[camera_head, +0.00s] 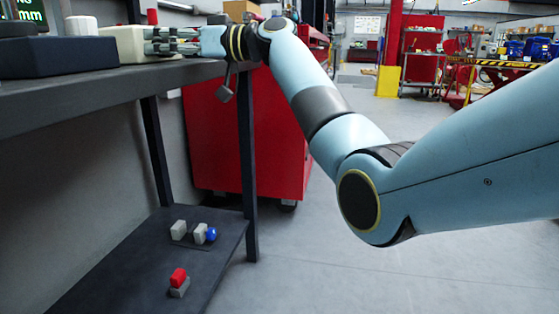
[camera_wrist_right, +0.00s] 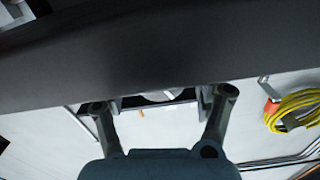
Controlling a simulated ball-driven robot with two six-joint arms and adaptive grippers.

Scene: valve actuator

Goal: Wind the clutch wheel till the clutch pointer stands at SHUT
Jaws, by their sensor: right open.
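My right gripper (camera_head: 168,40) reaches in over the bench from the right, its open fingers beside a cream box-shaped housing (camera_head: 122,42). In the right wrist view the two fingertips (camera_wrist_right: 163,98) stand wide apart with nothing gripped. A pale, rounded part (camera_wrist_right: 162,94) shows partly between them, under the edge of a broad dark surface (camera_wrist_right: 150,50); I cannot tell whether it is the clutch wheel. I cannot make out the clutch wheel, the pointer or the SHUT mark in either view. My left gripper is not in view.
The dark bench (camera_head: 110,82) holds a dark blue block (camera_head: 50,57), a pale blue-grey cylinder (camera_head: 81,26) and a red upright part (camera_head: 152,17). Small blocks lie on the lower shelf (camera_head: 130,265). A red cabinet (camera_head: 278,140) stands behind.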

